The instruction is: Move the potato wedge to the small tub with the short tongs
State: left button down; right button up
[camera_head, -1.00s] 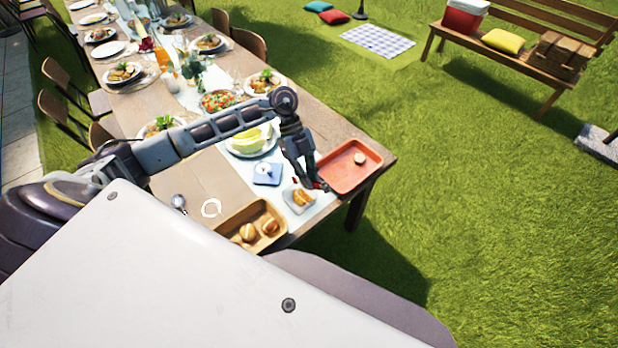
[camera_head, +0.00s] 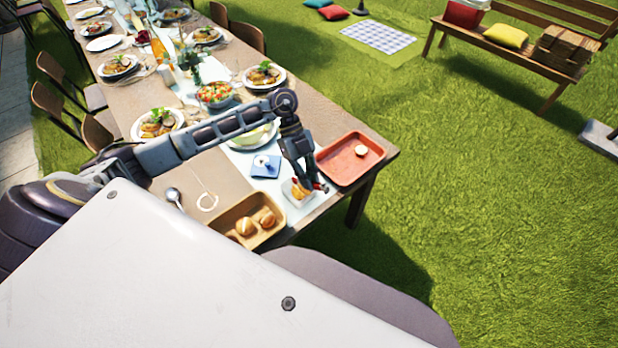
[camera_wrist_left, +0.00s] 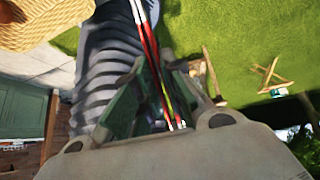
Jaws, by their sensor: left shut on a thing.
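My left gripper (camera_head: 308,186) is shut on the short tongs, whose red and metal arms (camera_wrist_left: 152,60) run between its fingers in the left wrist view. In the head view the gripper points down beside the small tub (camera_head: 289,197), which is pale and square, and partly covers its right side. Orange-yellow food (camera_head: 298,190) shows in the tub; I cannot tell what it is. A small pale piece (camera_head: 361,150), perhaps the potato wedge, lies in the red tray (camera_head: 338,172) to the right. The tong tips are too small to judge. My right gripper is not in view.
A tan tray (camera_head: 228,228) with bread rolls stands left of the tub. A blue square item (camera_head: 262,172) lies behind it. Plates and a salad bowl (camera_head: 216,94) fill the far table. The table's right edge is close beyond the red tray.

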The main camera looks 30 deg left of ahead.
pick_arm(q)
jog(key=shift+f+b, duration=1.5)
jog(key=shift+f, duration=0.4)
jog(key=c, duration=1.7)
grip_release()
jog(key=shift+o, duration=0.2)
jog(key=shift+r, duration=0.1)
notch_tip(320, 180, up, 10)
jog(key=p, duration=0.8)
jog(key=shift+p, duration=0.35)
